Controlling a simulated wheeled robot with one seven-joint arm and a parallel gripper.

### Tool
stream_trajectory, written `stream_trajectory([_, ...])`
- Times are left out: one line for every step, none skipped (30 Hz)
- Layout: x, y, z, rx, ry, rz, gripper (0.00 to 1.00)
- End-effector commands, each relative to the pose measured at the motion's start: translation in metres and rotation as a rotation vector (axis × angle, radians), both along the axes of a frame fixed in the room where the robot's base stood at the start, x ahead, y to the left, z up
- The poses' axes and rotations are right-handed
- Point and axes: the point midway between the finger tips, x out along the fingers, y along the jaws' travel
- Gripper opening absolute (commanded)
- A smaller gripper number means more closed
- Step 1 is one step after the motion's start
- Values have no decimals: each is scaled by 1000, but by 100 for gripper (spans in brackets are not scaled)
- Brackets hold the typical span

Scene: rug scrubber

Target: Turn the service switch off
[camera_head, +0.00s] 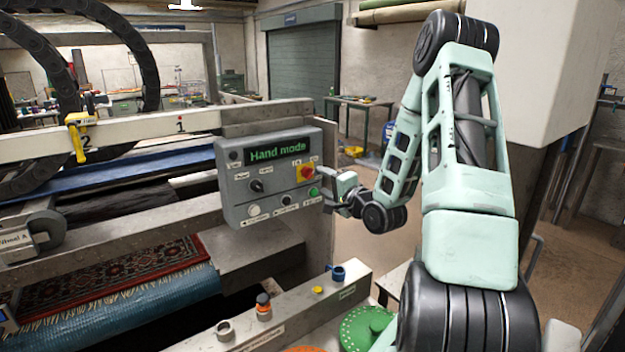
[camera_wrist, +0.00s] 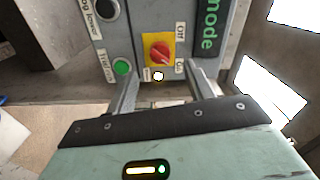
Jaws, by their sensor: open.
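The grey control panel (camera_head: 262,210) shows "Hand mode" on its green-lit display (camera_head: 277,150). A red rotary knob on a yellow plate (camera_head: 307,171), with Off and On labels beside it, sits at the panel's right side. This switch (camera_wrist: 160,52) is also in the wrist view, just beyond and between my fingertips. Which label the knob points to is not clear. My gripper (camera_head: 328,190) is at the panel's right edge. In the wrist view my gripper (camera_wrist: 162,76) has its two fingers apart, with nothing held between them.
A green button (camera_wrist: 122,67) is close beside one finger. A dark selector knob (camera_head: 257,186) and a white button (camera_head: 254,210) are further left on the panel. A rug (camera_head: 110,280) lies in the machine at lower left. A rail with small fittings (camera_head: 263,307) runs below the panel.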

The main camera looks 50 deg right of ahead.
Motion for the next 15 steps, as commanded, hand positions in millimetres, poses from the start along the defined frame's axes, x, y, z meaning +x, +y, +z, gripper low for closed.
stream_trajectory([11,-2,1,0,-3,2,53])
stream_trajectory([17,-3,1,0,-2,2,53])
stream_trajectory([24,-5,1,0,-2,1,53])
stream_trajectory([29,-6,1,1,-2,1,53])
stream_trajectory([34,-7,1,1,-2,2,53])
stream_trajectory([40,-8,0,1,-1,2,53])
stream_trajectory([43,-10,0,1,-2,1,53])
stream_trajectory([47,-11,0,1,-1,0,53])
stream_trajectory([51,-12,0,1,0,0,53])
stream_trajectory([53,-13,0,1,-1,1,53])
stream_trajectory([56,-13,0,0,-1,1,53])
stream_trajectory([58,-13,0,0,-1,1,53])
stream_trajectory([59,-14,0,1,-1,1,53])
stream_trajectory([60,-14,0,0,-1,1,53])
stream_trajectory([61,-14,0,1,0,0,53])
